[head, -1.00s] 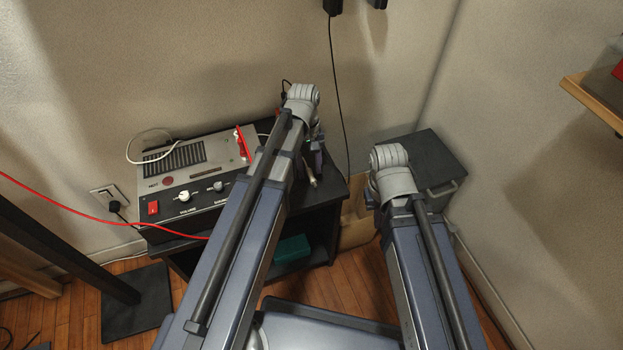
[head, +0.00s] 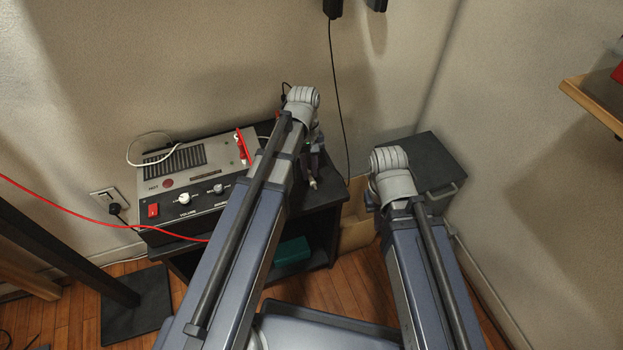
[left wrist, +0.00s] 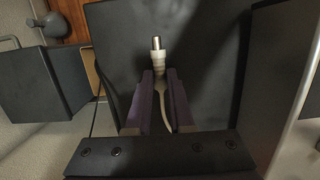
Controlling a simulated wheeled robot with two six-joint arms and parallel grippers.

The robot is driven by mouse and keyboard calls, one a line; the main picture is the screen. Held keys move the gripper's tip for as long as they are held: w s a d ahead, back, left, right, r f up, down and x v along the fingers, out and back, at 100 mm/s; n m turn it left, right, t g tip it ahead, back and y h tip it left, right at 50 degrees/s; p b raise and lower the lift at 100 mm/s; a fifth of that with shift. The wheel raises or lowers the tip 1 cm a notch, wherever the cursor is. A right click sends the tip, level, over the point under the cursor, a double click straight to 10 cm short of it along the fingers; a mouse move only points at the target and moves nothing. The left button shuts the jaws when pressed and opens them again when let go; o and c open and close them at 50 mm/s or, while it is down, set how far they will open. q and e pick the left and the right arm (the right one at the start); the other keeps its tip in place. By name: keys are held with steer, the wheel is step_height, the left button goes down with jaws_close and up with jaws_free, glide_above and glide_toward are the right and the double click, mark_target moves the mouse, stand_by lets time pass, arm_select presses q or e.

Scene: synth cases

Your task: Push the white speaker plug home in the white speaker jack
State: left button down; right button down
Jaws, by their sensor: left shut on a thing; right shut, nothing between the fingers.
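The white speaker plug (left wrist: 156,62) is held between the fingers of my left gripper (left wrist: 160,82) in the left wrist view. Its metal tip points away from the gripper, and its white cable runs back between the fingers. In the head view my left gripper (head: 316,168) is over the right part of the black stand, to the right of the amplifier (head: 190,165), mostly hidden by its arm. The white speaker jack cannot be made out in either view. My right gripper (head: 371,199) shows only in part beside its wrist; it is shut and empty.
The amplifier stands on the black stand (head: 334,195), with a red cable (head: 95,213) at its front and a white cable (head: 150,136) behind. A dark box (head: 430,160) with a handle is at the right. A wooden shelf (head: 595,100) juts out at the far right.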

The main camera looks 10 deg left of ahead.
mark_target(310, 175)
arm_select(q)
steer(key=shift+r+p, duration=3)
steer(key=shift+r, duration=0.05)
steer(key=shift+f, duration=0.1)
